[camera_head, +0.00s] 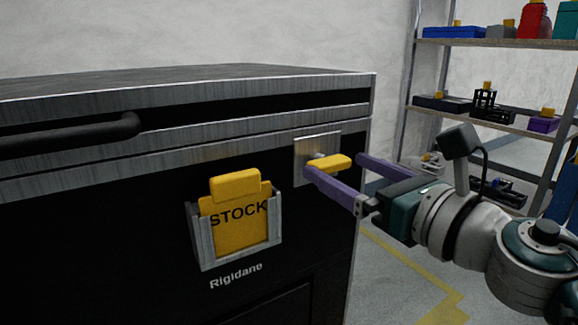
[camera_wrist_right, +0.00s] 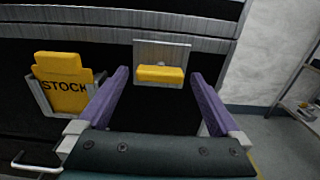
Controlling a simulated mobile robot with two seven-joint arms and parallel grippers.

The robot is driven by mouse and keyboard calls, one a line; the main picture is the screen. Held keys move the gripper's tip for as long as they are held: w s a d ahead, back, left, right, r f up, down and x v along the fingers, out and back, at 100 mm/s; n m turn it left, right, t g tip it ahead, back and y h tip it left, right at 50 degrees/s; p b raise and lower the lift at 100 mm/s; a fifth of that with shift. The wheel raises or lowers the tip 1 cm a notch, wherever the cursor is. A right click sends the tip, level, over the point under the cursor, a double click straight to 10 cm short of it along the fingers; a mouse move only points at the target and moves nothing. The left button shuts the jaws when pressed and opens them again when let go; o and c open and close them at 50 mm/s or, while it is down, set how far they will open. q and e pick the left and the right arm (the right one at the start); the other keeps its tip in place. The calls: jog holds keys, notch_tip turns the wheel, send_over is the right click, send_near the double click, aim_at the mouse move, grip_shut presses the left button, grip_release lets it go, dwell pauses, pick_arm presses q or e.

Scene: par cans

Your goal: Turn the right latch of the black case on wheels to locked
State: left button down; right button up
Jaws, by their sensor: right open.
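The black case (camera_head: 110,240) with metal edging fills the left and middle of the head view. Its right latch is a yellow handle (camera_head: 328,164) on a metal plate (camera_head: 304,150) near the case's upper right corner. In the right wrist view the yellow handle (camera_wrist_right: 160,74) lies level across the lower part of its plate (camera_wrist_right: 160,50). My right gripper (camera_head: 333,164) is open, with purple fingers either side of the handle. In the wrist view the handle sits between and beyond the fingertips, with gaps on both sides. My left gripper is out of view.
A metal holder (camera_head: 202,237) with a yellow STOCK card (camera_head: 240,228) is on the case front, left of the latch. A black bar handle (camera_head: 70,136) is at the upper left. Shelves (camera_head: 478,116) with boxes stand at the right. Floor right of the case is clear.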

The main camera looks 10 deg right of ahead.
jog(key=shift+x, duration=1.1)
jog(key=shift+s, duration=0.1)
jog(key=c, duration=1.2)
